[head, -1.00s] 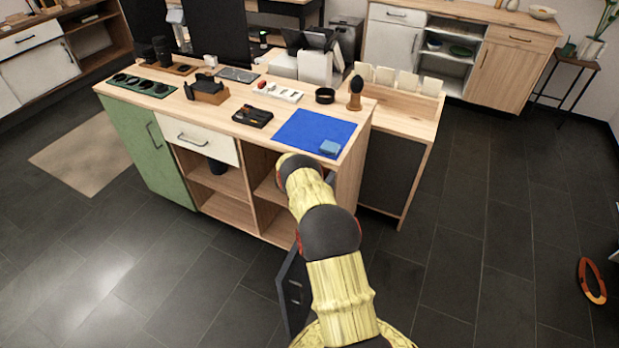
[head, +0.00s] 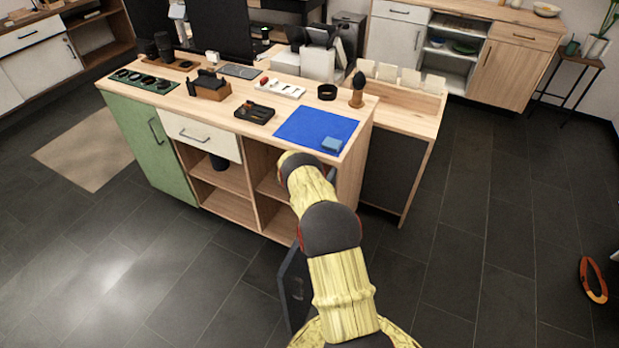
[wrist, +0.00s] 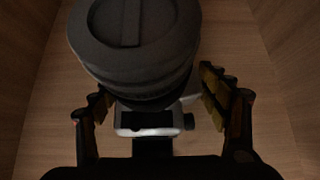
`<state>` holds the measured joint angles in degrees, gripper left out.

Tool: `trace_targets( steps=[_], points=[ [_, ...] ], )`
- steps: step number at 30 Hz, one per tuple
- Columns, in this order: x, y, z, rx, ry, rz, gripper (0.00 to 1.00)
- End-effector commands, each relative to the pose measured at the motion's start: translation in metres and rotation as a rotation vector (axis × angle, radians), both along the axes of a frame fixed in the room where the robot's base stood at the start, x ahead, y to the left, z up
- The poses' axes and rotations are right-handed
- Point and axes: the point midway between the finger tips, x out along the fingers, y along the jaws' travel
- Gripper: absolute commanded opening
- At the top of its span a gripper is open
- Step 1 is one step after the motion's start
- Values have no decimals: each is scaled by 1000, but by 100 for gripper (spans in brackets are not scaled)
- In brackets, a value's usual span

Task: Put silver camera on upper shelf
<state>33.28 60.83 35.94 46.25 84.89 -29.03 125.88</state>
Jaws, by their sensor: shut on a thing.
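The silver camera (wrist: 148,121) shows in the wrist view, with its large dark lens (wrist: 135,45) pointing away from my gripper. My gripper (wrist: 160,100) has a finger on each side of the camera and is shut on it. Pale wood walls and a wood surface (wrist: 235,35) surround the camera, as inside a compartment. I cannot tell whether the camera touches the surface. In the head view my arm reaches into the right open bay of the wooden cabinet, at its upper shelf (head: 272,188). My gripper and the camera are hidden there.
A dark open door (head: 293,288) stands beside my arm, low at its left. The cabinet's right side panel (head: 350,182) is close to my arm. A blue mat (head: 300,125) with a small blue block (head: 332,144) lies on the top. The floor at right is mostly clear.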

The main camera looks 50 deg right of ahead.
Motion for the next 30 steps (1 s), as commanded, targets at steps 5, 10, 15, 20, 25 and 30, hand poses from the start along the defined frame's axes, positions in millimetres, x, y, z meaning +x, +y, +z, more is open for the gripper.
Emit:
trace_targets(
  steps=[5,10,15,20,25,30],
  points=[
    [1,0,-3,-1,-2,0,25],
    [0,0,-4,0,0,0,83],
    [0,0,-4,1,0,0,93],
    [0,0,-4,1,0,0,97],
    [-1,1,-5,2,1,0,97],
    [-2,4,-5,4,3,1,97]
  ],
)
